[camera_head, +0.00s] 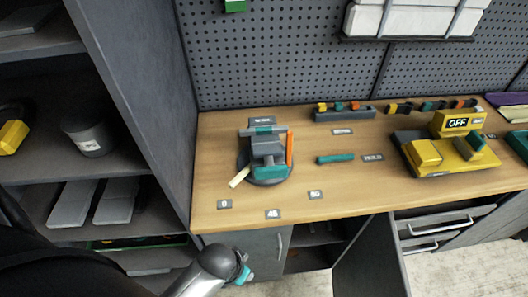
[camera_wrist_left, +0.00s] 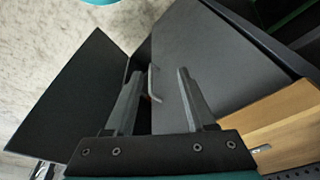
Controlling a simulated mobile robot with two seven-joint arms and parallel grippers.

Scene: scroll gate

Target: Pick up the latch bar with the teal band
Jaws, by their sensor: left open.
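A grey bar with a teal band (camera_head: 263,130) lies across the top of a grey fixture (camera_head: 265,150) on the wooden bench. A separate short teal bar (camera_head: 335,159) lies flat on the bench to the right of the fixture. My left arm comes in at the bottom of the head view, below the bench's front edge, and its fingers cannot be made out there. In the left wrist view my left gripper (camera_wrist_left: 158,78) is open and empty, with the cabinet front and floor behind it. Neither bar shows in that view. My right gripper is not in view.
An orange bar (camera_head: 290,148) and a cream handle (camera_head: 239,177) stick out at the fixture's sides. A yellow block device with an OFF sign (camera_head: 457,123) stands at the right. A cabinet door (camera_head: 370,260) hangs open below the bench. The bench's front middle is clear except for small labels.

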